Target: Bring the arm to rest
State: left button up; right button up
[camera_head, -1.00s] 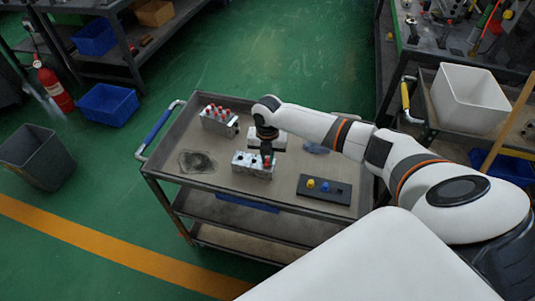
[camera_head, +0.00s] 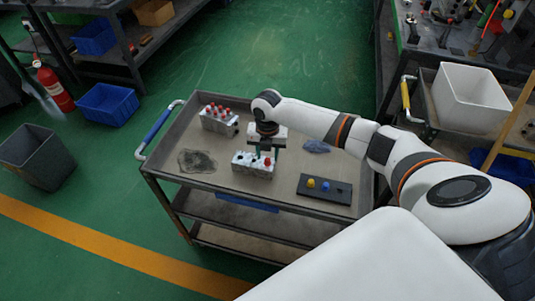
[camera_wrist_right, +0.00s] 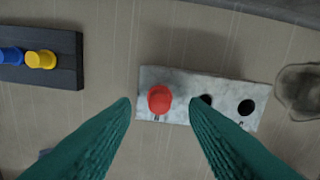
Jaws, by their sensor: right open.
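My right gripper (camera_head: 265,151) is open and empty above the front valve block (camera_head: 250,166) on the cart. In the right wrist view its two green fingers (camera_wrist_right: 160,108) stand apart on either side of a red knob (camera_wrist_right: 159,98). The knob is seated at one end of the grey block (camera_wrist_right: 180,83). Two dark holes show in the rest of the block's top. The fingers appear clear of the knob, though their exact height is hard to judge. My left gripper is not in view.
The cart top (camera_head: 222,178) also holds a rear block with red knobs (camera_head: 218,122), another block (camera_head: 281,132) partly behind my gripper, and a black holder (camera_head: 338,193) with yellow and blue knobs. A white bin (camera_head: 470,98) stands at right. Green floor lies beyond the cart.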

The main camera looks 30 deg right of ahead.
notch_tip(320, 180, up, 10)
jog(key=shift+b, duration=0.35)
